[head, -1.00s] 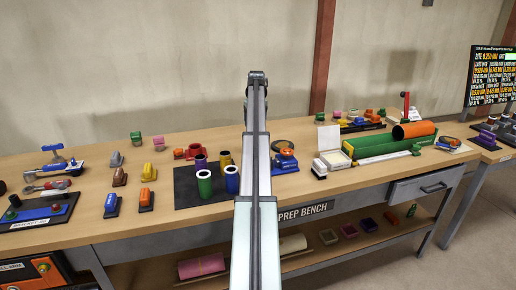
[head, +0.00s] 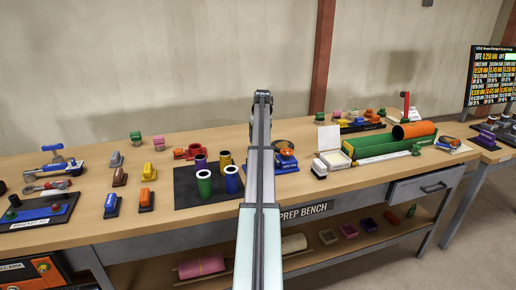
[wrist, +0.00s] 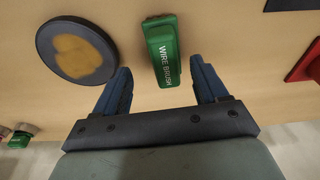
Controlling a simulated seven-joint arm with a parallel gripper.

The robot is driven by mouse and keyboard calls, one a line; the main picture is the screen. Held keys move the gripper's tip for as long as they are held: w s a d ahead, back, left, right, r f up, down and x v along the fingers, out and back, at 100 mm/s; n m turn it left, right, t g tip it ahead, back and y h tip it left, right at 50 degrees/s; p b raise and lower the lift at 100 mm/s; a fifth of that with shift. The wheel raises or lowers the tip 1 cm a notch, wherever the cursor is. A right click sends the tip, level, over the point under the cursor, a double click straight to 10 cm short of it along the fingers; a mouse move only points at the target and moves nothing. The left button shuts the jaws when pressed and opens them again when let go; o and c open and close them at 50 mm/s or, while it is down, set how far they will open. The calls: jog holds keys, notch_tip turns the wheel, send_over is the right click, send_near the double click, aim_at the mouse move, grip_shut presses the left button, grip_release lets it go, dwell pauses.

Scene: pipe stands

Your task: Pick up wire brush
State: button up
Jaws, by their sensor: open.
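The wire brush (wrist: 163,52) is a green block with white WIRE BRUSH lettering, lying on the wooden bench top in the wrist view. My gripper (wrist: 160,66) is open, with one dark blue finger to each side of the brush. The brush's labelled end lies between the fingers and its other end reaches past the fingertips. I cannot tell how far the fingertips are above the bench. In the head view my arm hides the gripper and the brush.
A dark round disc with a tan centre (wrist: 76,53) lies close to the left finger. A red object (wrist: 305,62) is at the right edge, and a dark mat (wrist: 292,4) at the top right. Bare bench separates them from the brush.

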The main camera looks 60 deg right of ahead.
jog(key=f, duration=0.3)
jog(key=shift+w+a+f, duration=0.2)
jog(key=shift+w+f, duration=0.15)
jog(key=shift+f, duration=0.6)
jog(key=c, duration=1.2)
